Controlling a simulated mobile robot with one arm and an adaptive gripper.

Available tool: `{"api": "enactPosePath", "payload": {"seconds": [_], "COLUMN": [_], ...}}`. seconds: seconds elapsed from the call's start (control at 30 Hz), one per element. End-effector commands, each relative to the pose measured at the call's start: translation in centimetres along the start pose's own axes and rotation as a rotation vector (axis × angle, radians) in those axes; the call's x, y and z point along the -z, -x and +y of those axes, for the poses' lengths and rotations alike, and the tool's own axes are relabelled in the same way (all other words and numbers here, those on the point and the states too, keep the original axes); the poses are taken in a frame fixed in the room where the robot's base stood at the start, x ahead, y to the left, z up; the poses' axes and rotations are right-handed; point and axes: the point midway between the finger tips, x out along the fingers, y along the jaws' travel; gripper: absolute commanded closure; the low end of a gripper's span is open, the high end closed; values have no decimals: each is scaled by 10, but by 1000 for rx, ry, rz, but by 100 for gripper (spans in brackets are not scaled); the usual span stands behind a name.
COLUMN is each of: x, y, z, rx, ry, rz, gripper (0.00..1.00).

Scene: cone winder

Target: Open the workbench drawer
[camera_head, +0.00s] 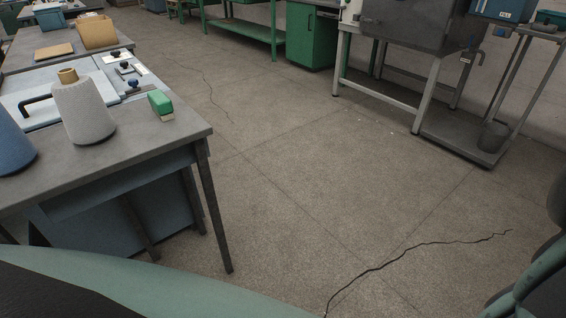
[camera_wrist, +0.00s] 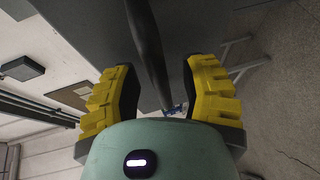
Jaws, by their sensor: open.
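The workbench (camera_head: 165,143) stands at the left of the head view, with a grey top and dark legs. A blue-grey panel (camera_head: 120,180) lies under its top edge; I cannot tell whether it is the drawer, and no handle shows there. In the wrist view my gripper (camera_wrist: 160,75) is open, its two yellow fingers apart. A dark bar (camera_wrist: 146,45) runs from the top edge down between the fingers, in front of a grey surface (camera_wrist: 205,25). I cannot tell whether the bar is a handle or a leg, or whether it touches a finger. The head view does not show my gripper.
A white yarn cone (camera_head: 83,110), a blue cone (camera_head: 12,145) and a green block-like object (camera_head: 160,105) stand on the bench top. Cracked open floor (camera_head: 300,190) lies to its right. A metal stand (camera_head: 425,95) and a green cabinet (camera_head: 311,35) are farther back.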

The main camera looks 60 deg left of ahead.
Motion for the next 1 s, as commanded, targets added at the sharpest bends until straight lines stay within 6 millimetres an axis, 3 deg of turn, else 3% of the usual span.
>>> {"api": "enactPosePath", "payload": {"seconds": [0.27,0.7,1.0], "x": [-1,0,0], "y": [0,0,0], "z": [0,0,0], "rx": [0,0,0], "ry": [0,0,0], "rz": [-1,-1,0], "gripper": [53,99,100]}}
